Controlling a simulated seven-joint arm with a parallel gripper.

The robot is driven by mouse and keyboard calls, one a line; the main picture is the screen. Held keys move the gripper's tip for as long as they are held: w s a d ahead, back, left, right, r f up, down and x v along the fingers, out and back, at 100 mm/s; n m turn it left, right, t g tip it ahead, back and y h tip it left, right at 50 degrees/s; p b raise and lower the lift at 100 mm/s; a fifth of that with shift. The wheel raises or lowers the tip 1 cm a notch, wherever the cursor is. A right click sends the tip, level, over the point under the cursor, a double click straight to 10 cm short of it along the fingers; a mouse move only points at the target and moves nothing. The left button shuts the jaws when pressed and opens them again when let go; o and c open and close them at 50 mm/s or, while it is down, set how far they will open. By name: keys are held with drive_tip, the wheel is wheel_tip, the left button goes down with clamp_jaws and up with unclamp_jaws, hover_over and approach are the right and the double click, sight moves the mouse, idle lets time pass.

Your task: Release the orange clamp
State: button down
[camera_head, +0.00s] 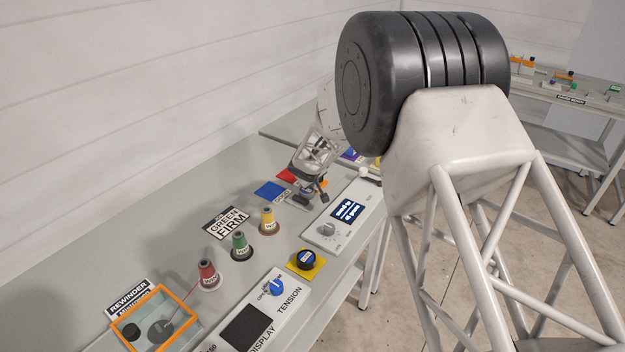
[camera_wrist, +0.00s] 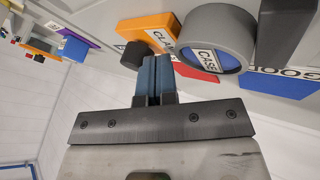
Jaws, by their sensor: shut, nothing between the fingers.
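The orange clamp (camera_wrist: 148,27) shows in the wrist view at top centre, with lettering partly hidden. A dark block or knob (camera_wrist: 135,52) is at its lower end, just left of my fingertips. My gripper (camera_wrist: 155,62) is shut and empty, with the fingertips close to the clamp and the dark knob; I cannot tell whether they touch. In the head view, my gripper (camera_head: 314,192) is low over the bench, and only a small orange part of the clamp (camera_head: 323,183) shows behind it.
A grey ring labelled CASE (camera_wrist: 231,28) is right of my fingers, near a blue GOOD square (camera_wrist: 280,85) and red patch (camera_wrist: 205,75). In the head view, a white panel (camera_head: 347,215) stands at right, and coloured thread cones (camera_head: 240,245) stand nearer.

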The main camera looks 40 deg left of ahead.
drive_tip(key=shift+w, duration=0.1)
drive_tip(key=w, duration=0.4)
drive_tip(key=shift+w, duration=0.5)
drive_tip(key=shift+r, duration=0.15)
drive_tip(key=v, duration=1)
drive_tip(key=shift+s, duration=0.1)
idle(0.7)
